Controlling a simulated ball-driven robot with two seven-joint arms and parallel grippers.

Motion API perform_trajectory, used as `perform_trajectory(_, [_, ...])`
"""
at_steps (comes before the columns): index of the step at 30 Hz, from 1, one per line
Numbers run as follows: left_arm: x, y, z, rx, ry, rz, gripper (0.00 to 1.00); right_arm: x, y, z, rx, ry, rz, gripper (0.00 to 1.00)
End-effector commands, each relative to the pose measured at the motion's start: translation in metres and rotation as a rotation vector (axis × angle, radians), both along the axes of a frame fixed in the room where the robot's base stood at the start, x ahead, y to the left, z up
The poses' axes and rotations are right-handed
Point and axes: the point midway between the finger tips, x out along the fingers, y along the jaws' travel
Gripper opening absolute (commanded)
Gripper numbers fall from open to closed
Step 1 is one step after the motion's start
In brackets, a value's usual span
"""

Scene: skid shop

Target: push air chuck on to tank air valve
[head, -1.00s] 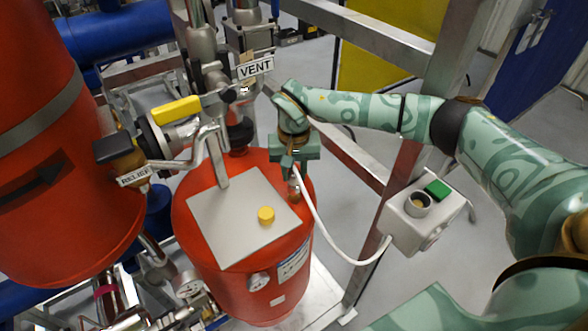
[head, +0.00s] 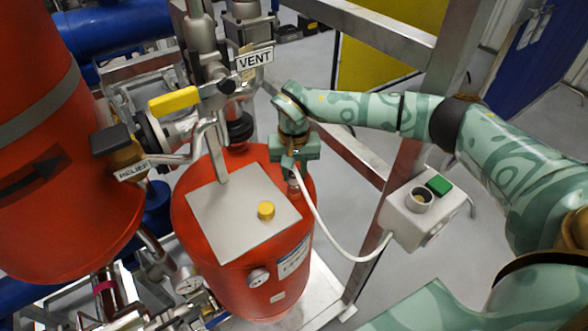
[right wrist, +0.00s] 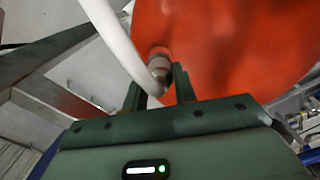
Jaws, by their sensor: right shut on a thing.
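The red tank (head: 265,285) stands in the middle of the head view, with a grey plate and a yellow knob on top. My right gripper (head: 289,170) is over the right rear of the tank's top, pointing down. It is shut on the air chuck, a small metal piece on a white hose. In the right wrist view the chuck (right wrist: 159,69) sits between the fingers, close to the red tank. A small copper-coloured fitting, apparently the tank air valve (head: 294,189), shows just below the fingers. I cannot tell whether chuck and valve touch. My left gripper is out of view.
The white hose (head: 323,232) loops from the gripper to a grey box (head: 410,222) with a green button on the frame post. A yellow-handled valve (head: 174,100), a VENT tag (head: 254,59) and pipes stand left of the gripper. Another red vessel (head: 40,170) is at far left.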

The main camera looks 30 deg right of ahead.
Motion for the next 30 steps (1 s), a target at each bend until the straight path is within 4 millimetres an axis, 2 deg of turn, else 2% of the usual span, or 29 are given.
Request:
perform_trajectory(15, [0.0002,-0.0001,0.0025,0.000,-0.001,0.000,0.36,0.0001,0.0001,-0.0020,0.000,0.000,-0.001,0.15])
perform_trajectory(16, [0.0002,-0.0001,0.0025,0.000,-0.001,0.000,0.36,0.0001,0.0001,-0.0020,0.000,0.000,-0.001,0.36])
perform_trajectory(18, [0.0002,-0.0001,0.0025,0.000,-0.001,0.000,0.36,0.0001,0.0001,-0.0020,0.000,0.000,0.000,0.53])
perform_trajectory(24, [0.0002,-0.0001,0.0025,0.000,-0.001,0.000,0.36,0.0000,0.0001,-0.0021,0.000,0.000,0.000,0.53])
perform_trajectory(26, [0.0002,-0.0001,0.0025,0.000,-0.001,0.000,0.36,-0.0001,0.0000,-0.0023,0.000,0.000,0.000,0.67])
perform_trajectory(30, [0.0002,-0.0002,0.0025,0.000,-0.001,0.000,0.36,-0.0001,0.0000,-0.0023,0.000,0.000,0.000,0.67])
